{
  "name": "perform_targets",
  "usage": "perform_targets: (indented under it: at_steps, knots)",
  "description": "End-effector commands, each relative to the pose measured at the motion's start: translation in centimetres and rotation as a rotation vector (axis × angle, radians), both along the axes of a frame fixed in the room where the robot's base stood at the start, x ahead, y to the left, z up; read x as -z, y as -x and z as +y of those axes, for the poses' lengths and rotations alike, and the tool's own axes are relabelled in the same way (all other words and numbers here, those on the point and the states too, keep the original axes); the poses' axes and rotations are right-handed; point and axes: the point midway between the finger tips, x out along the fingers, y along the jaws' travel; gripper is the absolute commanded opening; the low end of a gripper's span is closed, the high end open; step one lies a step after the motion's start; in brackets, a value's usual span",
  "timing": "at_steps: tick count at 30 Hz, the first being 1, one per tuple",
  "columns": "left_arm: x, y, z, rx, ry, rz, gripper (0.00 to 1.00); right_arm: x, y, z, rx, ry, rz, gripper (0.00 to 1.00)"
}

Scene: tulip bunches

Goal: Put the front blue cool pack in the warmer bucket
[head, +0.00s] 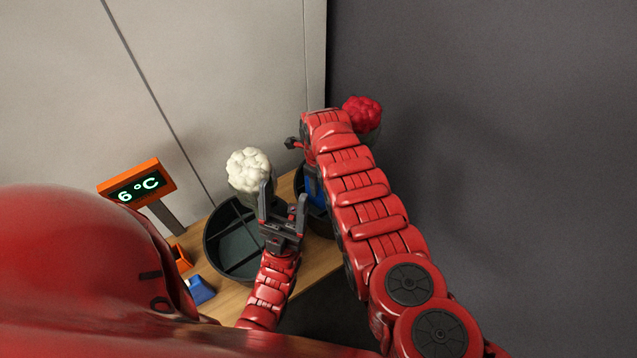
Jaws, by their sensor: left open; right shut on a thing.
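A blue cool pack (314,190) shows in the head view beside my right forearm, at the right dark bucket (318,222). My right gripper (309,174) is shut on it, mostly hidden by my own arm. How deep the pack sits in that bucket cannot be told. The left dark bucket (212,250) has dividers inside and a white flower bunch (249,171) at its back. My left gripper (283,205) is open and empty, over the right side of the left bucket. Another blue block (200,291) lies on the table at the front left.
An orange-framed display (137,184) reading 6 °C stands at the left of the wooden table (234,300). An orange object (181,258) lies below it. A red flower bunch (362,113) shows behind my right arm. A grey wall closes the back.

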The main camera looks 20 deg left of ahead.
Motion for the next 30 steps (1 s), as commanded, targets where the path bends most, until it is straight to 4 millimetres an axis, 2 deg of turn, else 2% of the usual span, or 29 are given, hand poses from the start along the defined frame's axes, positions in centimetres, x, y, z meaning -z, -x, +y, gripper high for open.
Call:
perform_targets:
  at_steps: [8, 9, 14, 23, 26, 30]
  knots:
    - [0.1, 0.0, 0.0, 0.0, 0.0, 0.0, 0.7, 0.0, 0.0, 0.0, 0.0, -0.001, -0.001, 0.0]
    - [0.0, 0.0, 0.0, 0.0, 0.0, 0.0, 0.7, 0.0, -0.1, 0.0, 0.0, -0.001, -0.001, 0.47]
    - [0.1, 0.0, 0.0, 0.0, 0.0, 0.0, 0.7, 0.0, 0.0, 0.0, 0.0, -0.001, -0.001, 0.75]
    - [0.0, 0.0, 0.0, 0.0, 0.0, 0.0, 0.7, -0.1, 0.0, 0.1, -0.001, -0.001, 0.0, 0.75]
    - [-0.6, 0.0, 0.0, 0.0, 0.0, 0.0, 0.7, -0.9, 0.0, 0.1, -0.002, 0.0, -0.001, 0.75]
    - [-2.3, 0.0, 0.0, 0.0, 0.0, 0.0, 0.7, -3.4, 0.1, 0.1, -0.002, 0.0, -0.001, 0.75]
